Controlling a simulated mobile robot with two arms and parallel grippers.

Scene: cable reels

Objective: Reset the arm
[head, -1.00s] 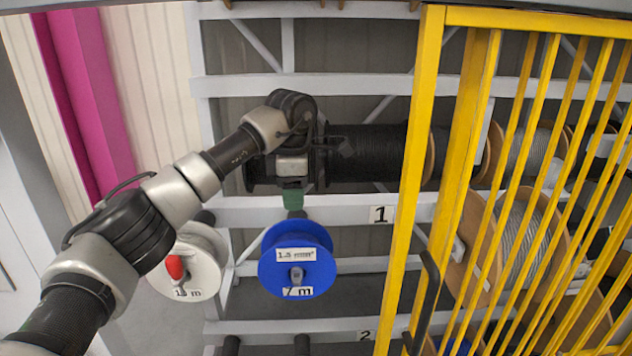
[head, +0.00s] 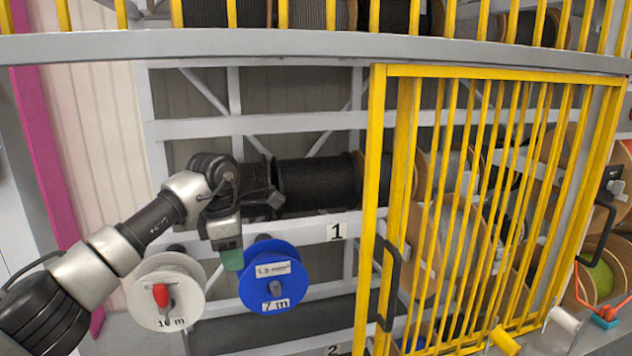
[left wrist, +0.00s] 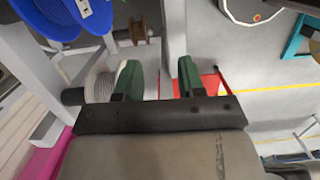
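My left arm comes in from the left in the head view. Its gripper (head: 232,258) points down in front of the rack, at the upper left of the blue reel (head: 272,277); I cannot tell whether it touches the reel. In the left wrist view the two green fingers (left wrist: 158,80) stand apart with nothing between them. The blue reel is marked 7 m and hangs on the rack; it also shows at the upper left of the left wrist view (left wrist: 62,18). The white reel (head: 183,290), marked 10 m with a red knob, hangs left of it. My right gripper is not in view.
A yellow barred gate (head: 375,200) with a black handle covers the right part of the rack. A large black cable drum (head: 318,185) lies behind my gripper. A grey beam (head: 300,45) crosses above. Open floor (left wrist: 250,80) shows in the left wrist view.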

